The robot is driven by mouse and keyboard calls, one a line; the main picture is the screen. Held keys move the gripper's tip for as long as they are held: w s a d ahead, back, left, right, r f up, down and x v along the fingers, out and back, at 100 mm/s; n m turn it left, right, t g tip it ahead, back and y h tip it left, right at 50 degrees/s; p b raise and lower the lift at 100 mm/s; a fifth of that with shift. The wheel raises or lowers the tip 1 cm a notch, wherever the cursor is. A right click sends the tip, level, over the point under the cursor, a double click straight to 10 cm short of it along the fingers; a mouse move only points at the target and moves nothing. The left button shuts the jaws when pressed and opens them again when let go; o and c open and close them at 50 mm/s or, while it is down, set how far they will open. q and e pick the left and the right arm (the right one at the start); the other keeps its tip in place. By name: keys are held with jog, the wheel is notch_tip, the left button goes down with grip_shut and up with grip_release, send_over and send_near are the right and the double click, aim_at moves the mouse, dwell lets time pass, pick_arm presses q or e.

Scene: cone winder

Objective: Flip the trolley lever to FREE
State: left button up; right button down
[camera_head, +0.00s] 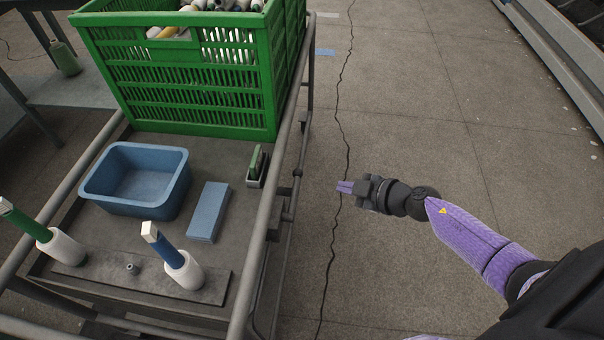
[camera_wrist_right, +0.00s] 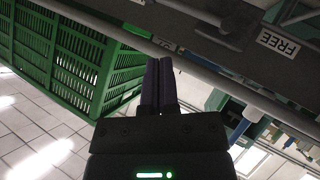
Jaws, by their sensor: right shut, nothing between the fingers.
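The trolley (camera_head: 262,235) stands on the left in the head view, with a grey tube rail along its right side. A small dark fitting (camera_head: 289,197) sits on that side; I take it for the lever, but its position is hard to tell. In the right wrist view a white label reading FREE (camera_wrist_right: 278,41) is on the trolley's side, with a dark lever-like part (camera_wrist_right: 232,28) beside it. My right gripper (camera_head: 343,187) is shut and empty, to the right of the rail and apart from it. Its purple fingers also show in the wrist view (camera_wrist_right: 160,68). My left gripper is out of view.
A green crate (camera_head: 190,118) of yarn cones stands at the trolley's back. The floor (camera_head: 400,120) right of the trolley is clear.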

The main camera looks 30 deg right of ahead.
aim_at(294, 193)
pick_arm(q)
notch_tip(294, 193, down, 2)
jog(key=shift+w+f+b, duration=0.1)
jog(key=shift+b, duration=0.35)
pick_arm(e)
jog(key=r+n, duration=0.1)
jog(key=w+r, duration=0.1)
jog(key=w+r+n+y, duration=0.1)
jog(key=shift+w+a+n+g, duration=0.1)
jog(key=shift+a+n+g, duration=0.2)
jog(key=shift+g, duration=0.1)
pick_arm(q)
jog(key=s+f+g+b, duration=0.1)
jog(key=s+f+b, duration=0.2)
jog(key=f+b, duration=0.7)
jog(key=shift+b, duration=0.85)
pick_arm(e)
jog(key=d+f+x, duration=0.2)
jog(key=x, duration=1.1)
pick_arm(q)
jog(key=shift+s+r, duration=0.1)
pick_arm(e)
jog(key=shift+d, duration=0.15)
